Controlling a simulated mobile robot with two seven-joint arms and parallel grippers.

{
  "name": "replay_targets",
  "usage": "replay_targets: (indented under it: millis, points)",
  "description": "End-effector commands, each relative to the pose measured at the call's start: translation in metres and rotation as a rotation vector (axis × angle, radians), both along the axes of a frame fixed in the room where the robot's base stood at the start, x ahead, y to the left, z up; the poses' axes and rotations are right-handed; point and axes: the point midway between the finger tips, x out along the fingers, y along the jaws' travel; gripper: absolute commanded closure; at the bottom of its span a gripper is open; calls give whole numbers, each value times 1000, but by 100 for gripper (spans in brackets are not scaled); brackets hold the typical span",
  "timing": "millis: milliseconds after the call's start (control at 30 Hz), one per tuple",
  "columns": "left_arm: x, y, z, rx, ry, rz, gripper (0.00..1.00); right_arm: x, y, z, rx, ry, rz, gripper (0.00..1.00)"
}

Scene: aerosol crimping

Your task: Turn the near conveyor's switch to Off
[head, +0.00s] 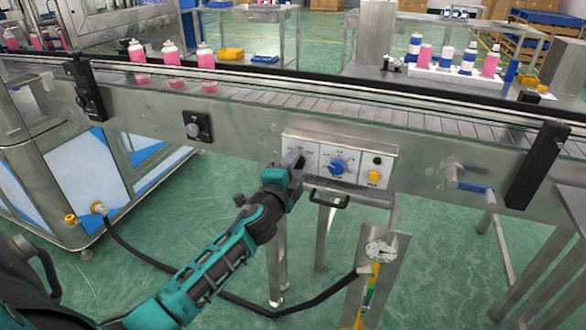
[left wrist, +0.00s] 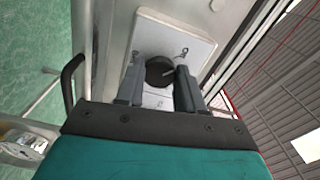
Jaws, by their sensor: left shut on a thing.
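The near conveyor's control box (head: 317,141) is on its front side, with a white face plate. At the box's left end is a black rotary switch (left wrist: 158,71), shown in the left wrist view with a pale pointer line toward the right. My left gripper (head: 296,161) is shut on this switch, one finger on each side of it, as the left wrist view (left wrist: 160,76) shows. In the head view my gripper hides most of the switch, and its label cannot be read. My right gripper is not in view.
A blue knob (head: 337,167) and a yellow button (head: 374,176) are close to the right of the switch. A black handle (head: 328,200) sticks out below the box. Another black knob (head: 197,126) is farther left. Pink bottles (head: 172,56) stand on the conveyor (head: 250,110).

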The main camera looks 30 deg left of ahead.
Motion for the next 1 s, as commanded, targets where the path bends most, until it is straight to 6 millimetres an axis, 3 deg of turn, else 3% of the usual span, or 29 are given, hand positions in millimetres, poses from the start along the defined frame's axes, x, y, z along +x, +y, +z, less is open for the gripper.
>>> replay_targets:
  millis: [633,667,900,1000]
  points:
    - [0,0,-1,-51,-10,0,93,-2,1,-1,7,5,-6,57]
    - [0,0,-1,-51,-10,0,60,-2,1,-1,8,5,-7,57]
    - [0,0,-1,-49,-11,0,37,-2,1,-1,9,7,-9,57]
    - [0,0,0,-48,-10,0,37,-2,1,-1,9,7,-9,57]
